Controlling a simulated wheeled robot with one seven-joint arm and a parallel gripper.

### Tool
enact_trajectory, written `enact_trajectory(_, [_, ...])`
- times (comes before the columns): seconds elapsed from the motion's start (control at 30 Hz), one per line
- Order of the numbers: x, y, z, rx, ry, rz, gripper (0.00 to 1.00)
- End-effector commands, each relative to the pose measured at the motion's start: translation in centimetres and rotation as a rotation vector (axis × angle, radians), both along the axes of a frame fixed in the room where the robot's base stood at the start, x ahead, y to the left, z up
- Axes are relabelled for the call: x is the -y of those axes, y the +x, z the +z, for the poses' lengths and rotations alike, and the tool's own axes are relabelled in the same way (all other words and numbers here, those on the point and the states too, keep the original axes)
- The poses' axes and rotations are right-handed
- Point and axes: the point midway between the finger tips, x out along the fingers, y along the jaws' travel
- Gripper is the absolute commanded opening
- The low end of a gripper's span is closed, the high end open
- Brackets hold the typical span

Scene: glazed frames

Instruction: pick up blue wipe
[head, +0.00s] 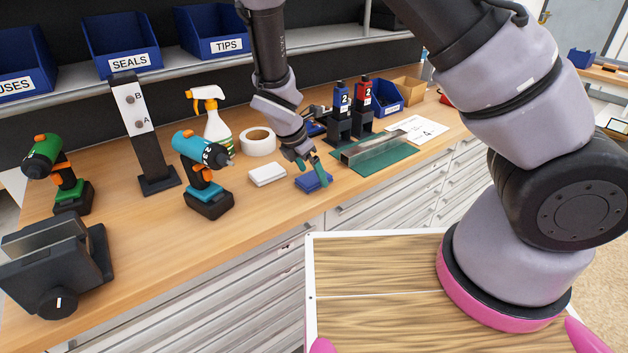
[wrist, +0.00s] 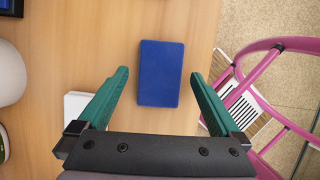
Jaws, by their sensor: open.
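The blue wipe (wrist: 161,73) is a flat blue rectangle lying on the wooden bench. In the head view the blue wipe (head: 313,181) is near the bench's front edge, partly hidden by my gripper. My gripper (wrist: 160,82) is open and empty, with its two green fingers apart on either side of the wipe's lower part in the wrist view. In the head view my gripper (head: 312,172) is right over the wipe. I cannot tell how high the fingertips are above the bench.
A white wipe (head: 268,174) lies just left of the blue one. A tape roll (head: 258,141) and a spray bottle (head: 212,120) stand behind. A teal drill (head: 204,170) is at left. The bench (head: 245,215) is clear in front.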

Motion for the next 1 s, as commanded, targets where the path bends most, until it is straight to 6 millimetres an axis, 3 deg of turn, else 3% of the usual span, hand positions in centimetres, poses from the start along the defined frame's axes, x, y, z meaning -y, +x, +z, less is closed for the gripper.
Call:
enact_trajectory(0.13, [0.32, 0.23, -0.96, 0.000, 0.000, -0.001, 1.00])
enact_trajectory(0.8, [0.33, 0.25, -1.39, 0.001, 0.001, -0.001, 1.00])
enact_trajectory(0.83, [0.31, 0.24, -1.40, 0.000, 0.002, -0.001, 0.96])
enact_trajectory(1.0, [0.30, 0.24, -1.38, 0.001, 0.001, -0.001, 0.31])
